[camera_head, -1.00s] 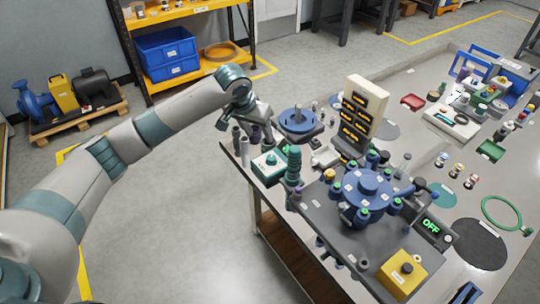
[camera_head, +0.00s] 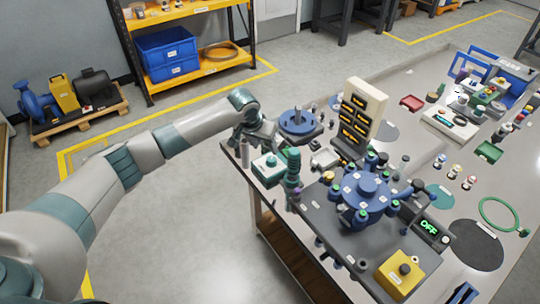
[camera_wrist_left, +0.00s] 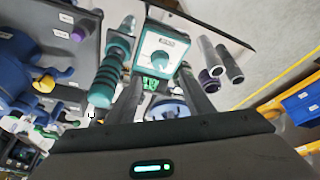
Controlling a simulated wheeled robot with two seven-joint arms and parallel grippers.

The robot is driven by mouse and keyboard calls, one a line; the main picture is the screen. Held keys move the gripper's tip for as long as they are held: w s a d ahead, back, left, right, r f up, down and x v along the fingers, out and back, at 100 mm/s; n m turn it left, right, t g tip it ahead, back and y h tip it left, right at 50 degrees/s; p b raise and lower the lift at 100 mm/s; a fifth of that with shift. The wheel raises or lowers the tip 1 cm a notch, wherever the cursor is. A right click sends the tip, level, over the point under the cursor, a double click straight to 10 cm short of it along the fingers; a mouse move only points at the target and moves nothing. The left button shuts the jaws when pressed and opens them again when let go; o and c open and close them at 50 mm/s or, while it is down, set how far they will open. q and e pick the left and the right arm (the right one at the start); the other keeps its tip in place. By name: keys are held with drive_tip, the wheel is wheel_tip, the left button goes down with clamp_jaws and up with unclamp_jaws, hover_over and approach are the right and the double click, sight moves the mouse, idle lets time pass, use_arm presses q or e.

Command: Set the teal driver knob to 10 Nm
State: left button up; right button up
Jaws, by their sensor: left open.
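A teal ribbed driver (camera_head: 293,168) stands upright near the table's left edge. It also shows in the left wrist view (camera_wrist_left: 112,62), left of the fingers. I cannot read any torque value. My left gripper (camera_head: 266,137) is open and empty, just behind the box at the table edge. In the left wrist view its fingers (camera_wrist_left: 160,80) point toward the box, apart from it. My right gripper is not in view.
A blue round fixture (camera_head: 366,192) with several green-topped posts stands on a dark plate. A blue round stand (camera_head: 299,122) and a tall panel of yellow displays (camera_head: 357,115) are close behind. Dark cylinders (camera_wrist_left: 219,60) stand beside the box. A yellow box (camera_head: 402,274) sits at the front.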

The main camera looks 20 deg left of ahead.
sight(271, 159)
use_arm(q)
drive_tip(key=p+x, duration=0.1)
drive_tip(key=x, duration=0.8)
drive_tip(key=shift+w+f, duration=0.1)
drive_tip(key=shift+f, duration=0.3)
drive_tip(key=shift+c, duration=0.2)
drive_tip(key=c, duration=1)
